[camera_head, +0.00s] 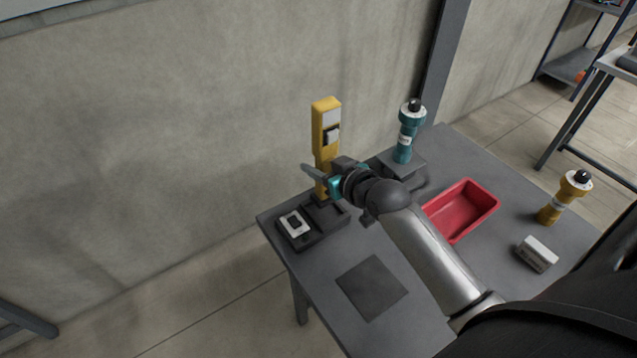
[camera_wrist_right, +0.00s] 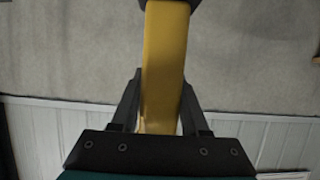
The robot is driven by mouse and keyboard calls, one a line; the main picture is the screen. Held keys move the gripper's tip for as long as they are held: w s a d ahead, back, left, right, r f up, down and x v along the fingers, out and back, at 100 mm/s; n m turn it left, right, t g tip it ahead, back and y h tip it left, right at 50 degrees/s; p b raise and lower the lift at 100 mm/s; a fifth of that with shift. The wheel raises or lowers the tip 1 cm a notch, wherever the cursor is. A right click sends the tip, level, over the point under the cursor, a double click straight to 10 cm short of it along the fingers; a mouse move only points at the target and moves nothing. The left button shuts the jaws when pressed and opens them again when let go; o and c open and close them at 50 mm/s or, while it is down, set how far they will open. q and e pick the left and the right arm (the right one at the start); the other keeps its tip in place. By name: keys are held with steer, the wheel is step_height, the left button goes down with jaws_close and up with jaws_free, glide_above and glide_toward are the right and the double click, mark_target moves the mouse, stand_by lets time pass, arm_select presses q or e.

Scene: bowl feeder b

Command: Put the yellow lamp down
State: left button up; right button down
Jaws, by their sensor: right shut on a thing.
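The yellow lamp (camera_head: 326,115) is upright above the table's far left corner, with a pale panel and a dark switch on its face. My right gripper (camera_head: 322,180) is shut on its narrow lower part. In the right wrist view the yellow body (camera_wrist_right: 165,65) stands between the two dark fingers (camera_wrist_right: 160,105). The lamp's lower end is over a dark stand (camera_head: 326,214); I cannot tell whether it touches. My left gripper is not in view.
A white-faced device (camera_head: 294,224) sits left of the stand. A teal torch (camera_head: 406,135) stands on a dark block. A red tray (camera_head: 462,209), a yellow torch (camera_head: 563,198) and a white box (camera_head: 537,254) are to the right. A dark square (camera_head: 372,287) lies bare in front.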

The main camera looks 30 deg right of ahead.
step_height(320, 180, down, 4)
steer(key=shift+r+b, duration=0.2)
steer(key=shift+b, duration=0.4)
steer(key=shift+f, duration=0.35)
steer(key=shift+f, duration=0.2)
steer(key=shift+c, duration=2)
jaws_free()
steer(key=shift+r, duration=0.15)
steer(key=p+v, duration=0.2)
steer(key=v, duration=1)
